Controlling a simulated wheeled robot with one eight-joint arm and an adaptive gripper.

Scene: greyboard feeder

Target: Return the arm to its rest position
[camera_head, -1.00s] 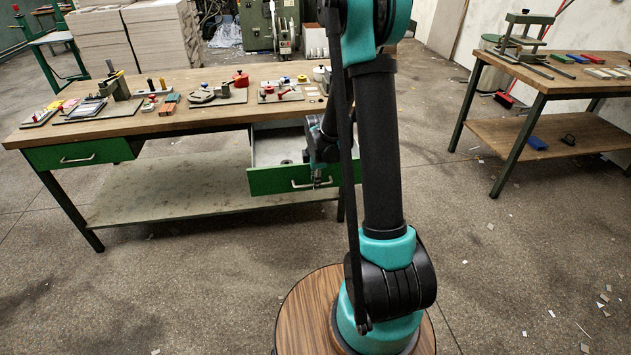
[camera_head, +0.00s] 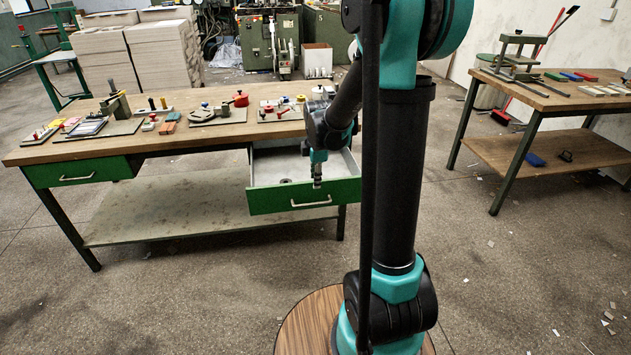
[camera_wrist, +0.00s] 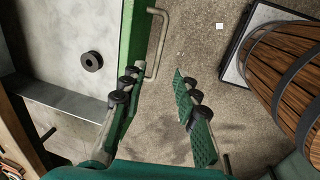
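My gripper (camera_head: 317,184) hangs pointing down from the dark and teal arm, close to the front panel of the open drawer. In the wrist view my gripper (camera_wrist: 157,112) has its two green, ridged fingers spread apart with only floor showing between them. The open green drawer (camera_head: 262,199) sticks out from under the workbench. Its front edge (camera_wrist: 131,40) and metal handle (camera_wrist: 162,42) lie beside and beyond the left finger in the wrist view. Whether the finger touches the drawer is unclear. A small dark spool-like ring (camera_wrist: 92,61) lies inside the drawer.
The wooden workbench (camera_head: 235,135) carries several small tools and fixtures. A second closed drawer (camera_head: 80,172) is at its left. A side table (camera_head: 565,100) stands at the right. The floor (camera_head: 200,290) in front of the bench is mostly clear, with paper scraps.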

